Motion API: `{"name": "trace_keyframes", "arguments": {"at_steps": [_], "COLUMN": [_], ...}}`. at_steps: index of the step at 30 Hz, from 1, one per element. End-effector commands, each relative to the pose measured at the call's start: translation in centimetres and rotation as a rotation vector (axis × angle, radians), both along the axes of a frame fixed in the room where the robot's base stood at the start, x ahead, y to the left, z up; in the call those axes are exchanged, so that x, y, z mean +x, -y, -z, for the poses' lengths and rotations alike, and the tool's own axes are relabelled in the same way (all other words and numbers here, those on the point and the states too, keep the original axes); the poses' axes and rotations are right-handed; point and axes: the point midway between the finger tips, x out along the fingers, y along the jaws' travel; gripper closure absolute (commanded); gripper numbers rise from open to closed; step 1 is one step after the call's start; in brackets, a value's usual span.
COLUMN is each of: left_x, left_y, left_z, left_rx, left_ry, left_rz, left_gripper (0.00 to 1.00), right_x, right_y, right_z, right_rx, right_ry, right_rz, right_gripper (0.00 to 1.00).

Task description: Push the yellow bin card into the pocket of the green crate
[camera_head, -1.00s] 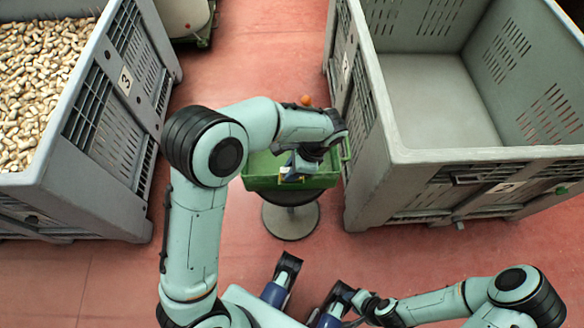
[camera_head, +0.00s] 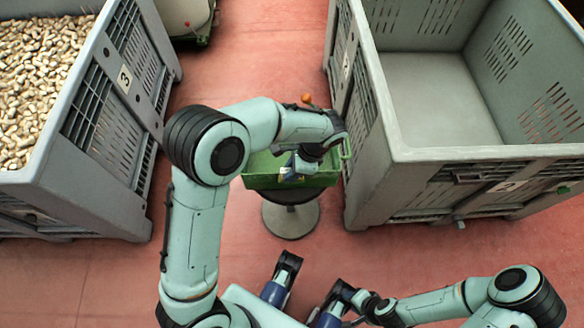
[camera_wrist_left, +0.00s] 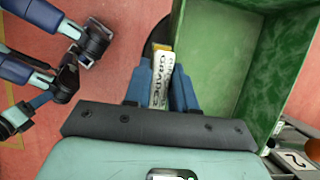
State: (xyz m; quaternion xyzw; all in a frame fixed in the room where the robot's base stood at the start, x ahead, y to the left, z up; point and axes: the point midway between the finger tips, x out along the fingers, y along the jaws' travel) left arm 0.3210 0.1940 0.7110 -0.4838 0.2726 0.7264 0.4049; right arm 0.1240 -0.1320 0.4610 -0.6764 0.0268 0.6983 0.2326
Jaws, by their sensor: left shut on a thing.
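The green crate (camera_head: 262,181) sits on a round-based stand; in the left wrist view its open inside (camera_wrist_left: 225,45) is at the upper right. My left gripper (camera_head: 294,172) is at the crate's near side. In the left wrist view the left gripper (camera_wrist_left: 162,88) is shut on the yellow bin card (camera_wrist_left: 164,60), which has a white lettered face and a yellow end. The card lies beside the crate's outer wall. The pocket is hidden, so I cannot tell whether the card is in it. My right arm is at the lower right; its gripper's state is unclear.
A large grey bin (camera_head: 365,150), empty inside, stands close to the crate's right. Another grey bin (camera_head: 90,185) full of pale pieces stands at the left. The stand (camera_head: 291,218) is on a red floor (camera_head: 235,255), with clear floor left of it.

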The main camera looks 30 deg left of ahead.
Motion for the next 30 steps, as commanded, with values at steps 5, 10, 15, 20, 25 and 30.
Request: {"name": "trace_keyframes", "arguments": {"at_steps": [5,10,15,20,25,30], "left_x": [-0.01,0.0,0.0,0.01,0.01,0.02], "left_y": [-0.01,-0.01,-0.01,-0.01,-0.01,0.0], "left_z": [0.36,0.65,0.92,0.89,0.91,0.92], "left_rx": [0.0,0.0,0.0,0.0,0.0,0.0], "left_ry": [0.0,0.0,0.0,0.0,0.0,0.0], "left_rz": [0.0,0.0,0.0,0.0,0.0,0.0], "left_gripper": [1.0,1.0,1.0,0.45,0.45,0.45], "right_x": [-0.02,-0.03,0.02,0.02,0.01,0.37], "right_y": [0.01,0.01,0.05,0.09,0.12,0.31], "right_z": [0.27,0.47,0.64,0.64,0.66,0.71], "right_rx": [-0.001,-0.001,-0.002,-0.003,-0.004,-0.008], "right_ry": [-0.002,-0.002,-0.001,-0.002,-0.003,0.008], "right_rz": [0.001,0.002,0.002,0.003,0.003,0.009], "right_gripper": [0.6,0.6,0.6,0.6,0.6,0.6]}}
